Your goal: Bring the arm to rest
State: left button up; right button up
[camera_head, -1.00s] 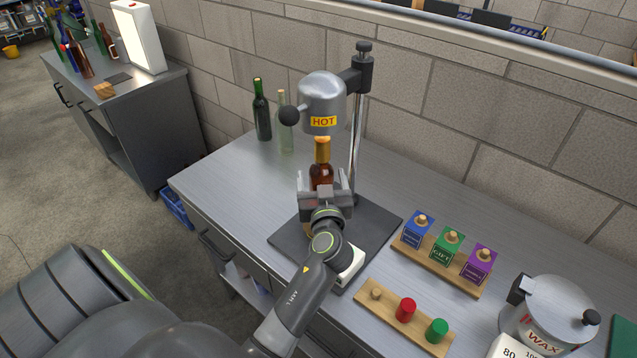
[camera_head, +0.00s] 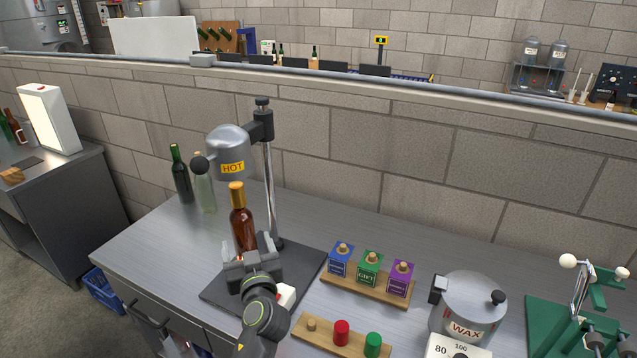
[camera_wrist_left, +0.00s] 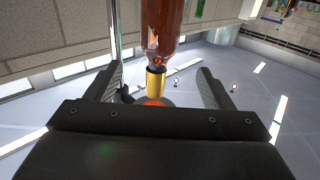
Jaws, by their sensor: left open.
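My left gripper (camera_head: 253,246) is open and empty, just on the near side of an amber bottle (camera_head: 242,222) with a gold neck. The bottle stands upright under the grey heater head marked HOT (camera_head: 231,156), on its dark base plate (camera_head: 308,262). The gripper hides the bottle's foot. In the left wrist view, the bottle's gold neck (camera_wrist_left: 155,82) shows upside down between my spread fingers (camera_wrist_left: 160,88), with a visible gap to each. My right gripper is in neither view.
A wax pot (camera_head: 468,307) stands to the right. A dark green bottle (camera_head: 181,175) and a clear bottle (camera_head: 205,187) stand behind left, by the wall.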

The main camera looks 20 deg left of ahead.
pick_arm(q)
jog(key=s+a+f+m+g+h, duration=0.1)
jog(key=s+a+f+g+h, duration=0.15)
jog(key=s+f, duration=0.45)
jog(key=s+a+f+m+g+h, duration=0.1)
jog(key=s+f+g, duration=0.3)
jog(key=s, duration=0.4)
jog(key=s+d+f+m+g+h, duration=0.2)
jog(key=s+d+m+h, duration=0.1)
jog(key=s, duration=0.6)
jog(key=s+d+f+m+g+h, duration=0.2)
jog(key=s+d+h, duration=0.1)
jog(key=s, duration=0.6)
notch_tip(320, 180, down, 26)
jog(key=a+f+g+b, duration=0.1)
jog(key=g, duration=0.1)
jog(key=s+f+b, duration=0.1)
jog(key=s+f, duration=1.4)
jog(key=f, duration=0.1)
jog(key=shift+d+f+g+h, duration=0.2)
jog(key=shift+d+g+h, duration=0.15)
jog(key=shift+d, duration=0.1)
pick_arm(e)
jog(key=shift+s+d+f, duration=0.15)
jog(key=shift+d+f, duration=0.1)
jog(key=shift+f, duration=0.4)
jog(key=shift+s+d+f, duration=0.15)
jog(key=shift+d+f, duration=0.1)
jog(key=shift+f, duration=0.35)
